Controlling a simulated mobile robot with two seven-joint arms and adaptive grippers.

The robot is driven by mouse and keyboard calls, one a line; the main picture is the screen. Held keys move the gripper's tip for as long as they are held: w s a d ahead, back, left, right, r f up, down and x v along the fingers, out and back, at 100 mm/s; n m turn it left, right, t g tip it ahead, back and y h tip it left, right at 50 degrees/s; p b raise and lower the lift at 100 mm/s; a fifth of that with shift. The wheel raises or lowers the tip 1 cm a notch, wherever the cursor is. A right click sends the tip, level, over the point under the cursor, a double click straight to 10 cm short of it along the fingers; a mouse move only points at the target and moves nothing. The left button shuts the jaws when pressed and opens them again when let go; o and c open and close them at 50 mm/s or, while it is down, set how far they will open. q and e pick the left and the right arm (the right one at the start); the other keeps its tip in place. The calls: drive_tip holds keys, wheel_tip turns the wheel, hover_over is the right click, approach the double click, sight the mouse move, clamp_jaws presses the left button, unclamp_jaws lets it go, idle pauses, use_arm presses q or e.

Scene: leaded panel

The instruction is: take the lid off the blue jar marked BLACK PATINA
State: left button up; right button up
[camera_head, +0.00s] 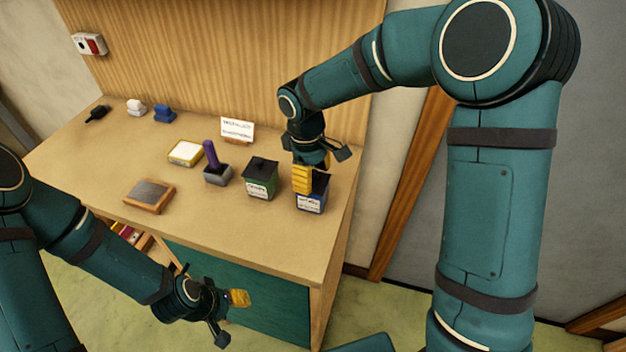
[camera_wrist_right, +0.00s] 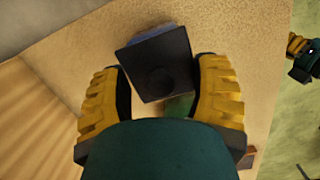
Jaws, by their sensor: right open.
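The blue jar (camera_head: 309,205) stands upright near the right end of the bench. Its pale label is too small to read. A dark square lid (camera_head: 322,182) sits on it, partly hidden by a yellow finger. In the right wrist view the lid (camera_wrist_right: 155,58) with its round knob lies between the fingertips, turned at an angle to them. My right gripper (camera_wrist_right: 160,85) is open, pointing down over the jar, one finger on each side of the lid; I cannot tell whether they touch it. My left gripper (camera_head: 232,318) is open and empty, in front of the bench.
A green jar (camera_head: 259,184) with a dark lid stands just left of the blue jar. Further left are a grey holder (camera_head: 217,177) with a purple-handled tool, a yellow-edged pad (camera_head: 186,152) and a wooden-framed block (camera_head: 149,195). A white sign (camera_head: 237,130) stands behind. The bench front is clear.

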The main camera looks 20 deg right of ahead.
clamp_jaws()
drive_tip(key=shift+r, duration=0.1)
